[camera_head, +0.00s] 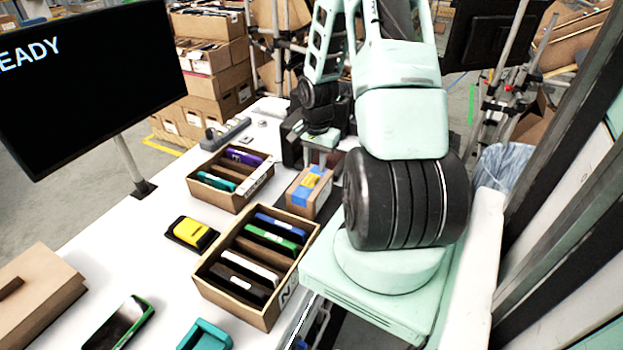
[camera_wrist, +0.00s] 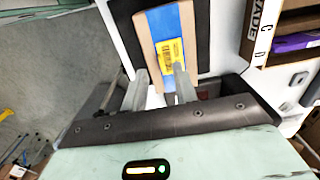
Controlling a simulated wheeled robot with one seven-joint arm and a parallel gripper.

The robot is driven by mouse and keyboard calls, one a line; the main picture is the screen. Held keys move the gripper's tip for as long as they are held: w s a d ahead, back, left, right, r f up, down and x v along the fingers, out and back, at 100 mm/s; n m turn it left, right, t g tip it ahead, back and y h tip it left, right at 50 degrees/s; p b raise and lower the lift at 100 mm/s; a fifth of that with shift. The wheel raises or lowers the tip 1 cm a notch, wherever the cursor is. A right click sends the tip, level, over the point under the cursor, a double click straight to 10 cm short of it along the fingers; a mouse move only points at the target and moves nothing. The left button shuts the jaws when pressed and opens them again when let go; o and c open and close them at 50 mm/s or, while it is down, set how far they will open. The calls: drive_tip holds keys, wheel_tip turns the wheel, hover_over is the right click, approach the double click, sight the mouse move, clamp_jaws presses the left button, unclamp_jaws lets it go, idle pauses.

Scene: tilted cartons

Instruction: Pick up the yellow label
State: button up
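The yellow label (camera_wrist: 168,50) lies on a blue strip (camera_wrist: 164,22) across a small brown carton (camera_wrist: 146,34). In the head view the label (camera_head: 311,181) shows small on top of the carton (camera_head: 299,202), right of the two open boxes. My gripper (camera_wrist: 160,84) is open, with its two fingers apart and nothing between them. Its fingertips appear just below the label in the wrist view; I cannot tell whether they touch the carton. In the head view my gripper (camera_head: 318,153) is behind the carton, its fingers hard to make out.
An open box (camera_head: 237,306) with several upright devices stands in front of the carton. Another open box (camera_head: 216,204) stands to its left. A yellow device (camera_head: 193,233) sits in a dark tray on the white table (camera_head: 125,240). A monitor (camera_head: 85,80) stands at left.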

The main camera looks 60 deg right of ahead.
sight(315, 180)
drive_tip(key=shift+d+f+p, duration=0.1)
drive_tip(key=shift+f+p, duration=0.95)
drive_tip(key=shift+f, duration=1.65)
clamp_jaws()
